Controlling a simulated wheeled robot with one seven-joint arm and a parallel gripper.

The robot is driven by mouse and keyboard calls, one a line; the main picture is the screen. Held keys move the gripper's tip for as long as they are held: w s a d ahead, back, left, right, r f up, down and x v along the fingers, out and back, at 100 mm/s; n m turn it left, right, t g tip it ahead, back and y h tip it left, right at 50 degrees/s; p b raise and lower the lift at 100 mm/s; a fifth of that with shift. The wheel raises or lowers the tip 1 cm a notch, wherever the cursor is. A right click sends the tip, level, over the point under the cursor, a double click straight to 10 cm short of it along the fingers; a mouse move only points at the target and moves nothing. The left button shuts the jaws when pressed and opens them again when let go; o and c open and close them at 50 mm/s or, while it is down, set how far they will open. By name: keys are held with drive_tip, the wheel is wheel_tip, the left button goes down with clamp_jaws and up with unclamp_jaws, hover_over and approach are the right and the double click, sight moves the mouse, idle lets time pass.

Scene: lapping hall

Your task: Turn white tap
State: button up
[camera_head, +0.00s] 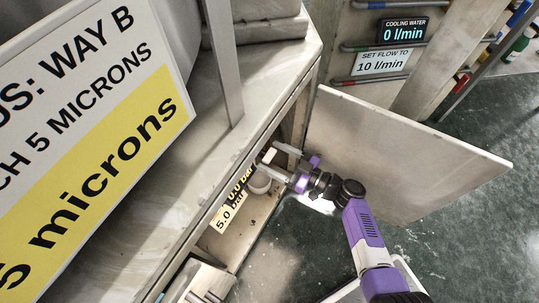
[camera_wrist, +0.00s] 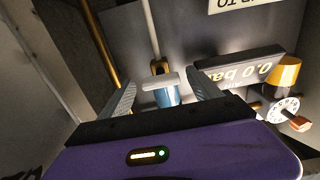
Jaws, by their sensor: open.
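The white tap (camera_wrist: 161,80) shows in the wrist view as a pale crosswise handle on a valve with a blue body and brass top, below a grey pipe. My gripper (camera_wrist: 162,84) is open, one grey finger on each side of the handle. I cannot tell whether either finger touches it. In the head view my purple gripper (camera_head: 272,161) reaches into an open cabinet, and I cannot make out the tap clearly there. A display (camera_head: 240,184) inside reads 0.0 bar, with a 5.0 bar label (camera_head: 227,214) beside it.
The open cabinet door (camera_head: 400,150) stands right of my arm. In the wrist view, a dial (camera_wrist: 283,109) with a brass body is at the right and a brass pipe (camera_wrist: 98,45) at the left. A cooling water display (camera_head: 404,31) reads 0 l/min. Green floor is open at lower right.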

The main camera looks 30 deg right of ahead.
drive_tip(key=shift+w+a, duration=0.4)
drive_tip(key=shift+w, duration=0.2)
drive_tip(key=c, duration=1.4)
